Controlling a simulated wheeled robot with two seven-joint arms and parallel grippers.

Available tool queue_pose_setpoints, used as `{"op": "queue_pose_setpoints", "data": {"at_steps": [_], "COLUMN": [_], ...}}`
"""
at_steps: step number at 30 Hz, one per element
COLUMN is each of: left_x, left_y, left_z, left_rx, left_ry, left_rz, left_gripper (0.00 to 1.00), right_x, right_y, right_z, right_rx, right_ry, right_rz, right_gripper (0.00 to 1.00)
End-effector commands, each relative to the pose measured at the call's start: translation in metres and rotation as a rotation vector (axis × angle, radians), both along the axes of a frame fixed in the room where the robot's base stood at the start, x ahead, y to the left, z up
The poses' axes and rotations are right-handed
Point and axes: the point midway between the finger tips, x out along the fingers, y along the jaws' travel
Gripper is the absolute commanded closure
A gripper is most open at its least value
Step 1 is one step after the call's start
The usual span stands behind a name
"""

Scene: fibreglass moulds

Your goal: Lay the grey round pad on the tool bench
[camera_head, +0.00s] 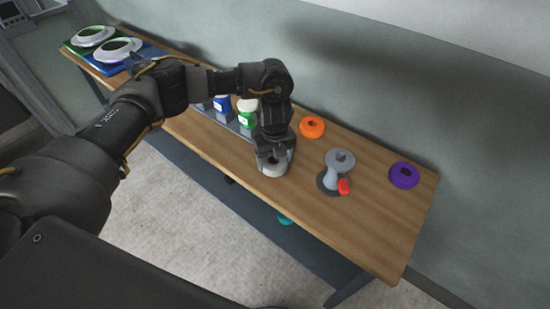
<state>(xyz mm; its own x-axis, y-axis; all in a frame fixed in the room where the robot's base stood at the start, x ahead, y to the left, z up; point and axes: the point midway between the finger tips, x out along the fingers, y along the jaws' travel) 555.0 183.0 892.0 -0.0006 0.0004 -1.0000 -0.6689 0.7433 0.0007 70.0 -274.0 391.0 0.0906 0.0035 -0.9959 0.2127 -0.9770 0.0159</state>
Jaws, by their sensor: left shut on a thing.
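My left gripper (274,158) points down over the front edge of the wooden tool bench (375,230). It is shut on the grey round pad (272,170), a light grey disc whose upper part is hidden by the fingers. I cannot tell whether the pad touches the bench top or is held just above it. My right gripper is not in view.
An orange ring (312,127), a grey spool-shaped tool (340,170) with a red knob (344,187), and a purple round pad (404,175) lie to the right. Several jars (247,110) stand behind my arm. White ring moulds (118,50) sit far left. The bench's right front is clear.

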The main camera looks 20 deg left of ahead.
Motion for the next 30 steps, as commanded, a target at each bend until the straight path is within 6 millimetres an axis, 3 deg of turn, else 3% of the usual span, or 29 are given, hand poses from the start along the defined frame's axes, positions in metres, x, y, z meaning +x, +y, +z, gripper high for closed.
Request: {"op": "queue_pose_setpoints", "data": {"at_steps": [9,10,15,23,26,30], "left_x": [0.000,0.000,0.000,0.000,0.001,0.002], "left_y": [0.000,0.000,0.000,0.000,0.000,0.000], "left_z": [-0.004,-0.003,-0.003,-0.001,0.005,0.028], "left_rx": [-0.001,-0.001,-0.001,-0.001,-0.001,0.000], "left_ry": [-0.001,-0.001,-0.001,-0.001,-0.002,-0.006], "left_rz": [0.000,0.000,0.000,0.000,0.000,-0.002], "left_gripper": [0.49,0.24,0.05,0.05,0.05,0.05], "right_x": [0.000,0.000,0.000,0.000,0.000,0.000], "right_y": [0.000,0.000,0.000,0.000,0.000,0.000], "right_z": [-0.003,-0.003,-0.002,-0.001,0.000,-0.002], "right_rx": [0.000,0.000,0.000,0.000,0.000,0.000], "right_ry": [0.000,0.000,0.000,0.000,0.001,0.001], "right_rz": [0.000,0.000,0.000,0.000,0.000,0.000], "right_gripper": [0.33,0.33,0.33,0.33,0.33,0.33]}}
